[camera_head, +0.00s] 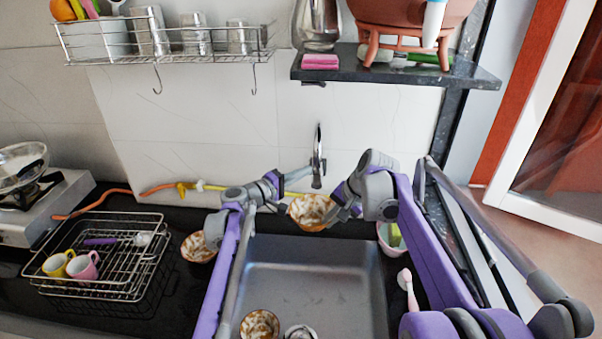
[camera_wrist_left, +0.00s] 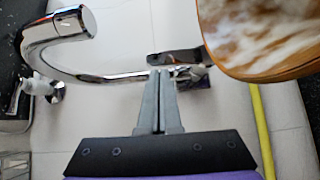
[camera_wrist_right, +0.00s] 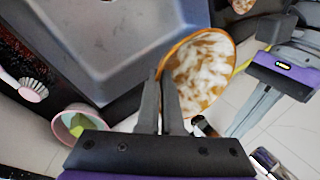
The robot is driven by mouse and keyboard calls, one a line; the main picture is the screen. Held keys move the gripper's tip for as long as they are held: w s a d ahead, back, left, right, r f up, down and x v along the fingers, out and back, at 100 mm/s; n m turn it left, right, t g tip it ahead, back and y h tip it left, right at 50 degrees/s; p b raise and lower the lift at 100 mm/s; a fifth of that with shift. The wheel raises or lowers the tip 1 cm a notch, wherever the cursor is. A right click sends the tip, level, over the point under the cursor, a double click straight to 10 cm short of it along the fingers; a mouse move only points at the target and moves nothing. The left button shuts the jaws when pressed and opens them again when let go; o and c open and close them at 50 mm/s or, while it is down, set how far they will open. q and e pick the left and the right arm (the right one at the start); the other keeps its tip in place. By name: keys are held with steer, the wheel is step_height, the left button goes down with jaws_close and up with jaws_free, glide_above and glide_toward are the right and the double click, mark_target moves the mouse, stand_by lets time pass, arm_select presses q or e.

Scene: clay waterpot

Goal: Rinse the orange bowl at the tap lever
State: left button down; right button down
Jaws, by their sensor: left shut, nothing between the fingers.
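The orange bowl (camera_head: 312,210), with a white mottled inside, is held above the back edge of the sink. It also shows in the left wrist view (camera_wrist_left: 262,35) and the right wrist view (camera_wrist_right: 203,72). My right gripper (camera_wrist_right: 163,85) is shut on its rim; in the head view that gripper (camera_head: 334,213) is at the bowl's right side. The chrome tap (camera_head: 318,158) stands behind the bowl, its curved spout (camera_wrist_left: 65,28) large in the left wrist view. My left gripper (camera_head: 308,172) is shut and empty beside the tap.
The sink (camera_head: 300,280) holds a similar bowl (camera_head: 260,325) at its front; another bowl (camera_head: 198,246) stands left of it. A dish rack (camera_head: 100,256) with cups is further left. A pink-rimmed bowl (camera_wrist_right: 80,122) and brush (camera_wrist_right: 32,89) are at the right. A shelf (camera_head: 470,75) is above.

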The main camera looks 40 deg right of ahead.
arm_select(q)
steer(key=shift+s+d+r+m+y, duration=0.4)
steer(key=shift+s+d+r, duration=0.1)
steer(key=shift+s+d, duration=0.3)
steer(key=shift+w, duration=0.2)
steer(key=w+a+r, duration=0.1)
steer(key=a+r, duration=0.2)
steer(key=a, duration=0.9)
steer(key=shift+a+r, duration=0.25)
steer(key=shift+a, duration=0.05)
steer(key=shift+w, duration=0.1)
